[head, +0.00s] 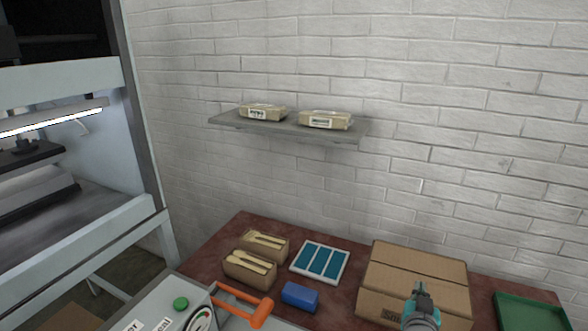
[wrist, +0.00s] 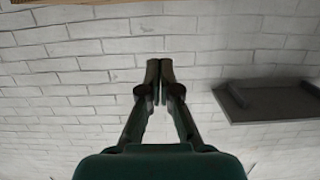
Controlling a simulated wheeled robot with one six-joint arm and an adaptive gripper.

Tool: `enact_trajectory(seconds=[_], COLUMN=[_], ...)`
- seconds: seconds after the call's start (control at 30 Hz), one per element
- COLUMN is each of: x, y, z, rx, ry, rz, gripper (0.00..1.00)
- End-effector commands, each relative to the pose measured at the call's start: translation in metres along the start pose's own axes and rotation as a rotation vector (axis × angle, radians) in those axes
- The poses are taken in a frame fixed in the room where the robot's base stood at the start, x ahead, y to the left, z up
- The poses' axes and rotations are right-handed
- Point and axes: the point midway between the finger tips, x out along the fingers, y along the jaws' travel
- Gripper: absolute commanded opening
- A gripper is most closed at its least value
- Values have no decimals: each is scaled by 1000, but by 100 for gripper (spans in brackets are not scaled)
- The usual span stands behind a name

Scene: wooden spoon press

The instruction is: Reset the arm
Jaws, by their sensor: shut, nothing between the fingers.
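My gripper (head: 420,291) shows at the lower right of the head view, in front of the cardboard box in the picture. Its fingers are together and empty. In the wrist view my gripper (wrist: 160,68) points toward the white brick wall (wrist: 75,65), with nothing between the fingertips. Most of my arm is out of the head view.
The red-brown table (head: 225,245) holds two wooden-spoon boxes (head: 250,268), a blue-slotted tray (head: 320,262), a blue block (head: 300,296), a cardboard box (head: 415,272) and a green tray (head: 530,312). An orange-handled device (head: 242,303) stands in front. A wall shelf (head: 285,127) holds two packages.

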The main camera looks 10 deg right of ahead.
Motion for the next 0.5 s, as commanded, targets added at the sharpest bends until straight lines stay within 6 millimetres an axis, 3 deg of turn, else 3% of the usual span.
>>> enact_trajectory(seconds=[0.17,0.5], x=[-24,-120], y=[-6,-15], z=[35,124], rx=[-31,-105], ry=[-17,-45], rz=[-53,-234], gripper=[0,0])
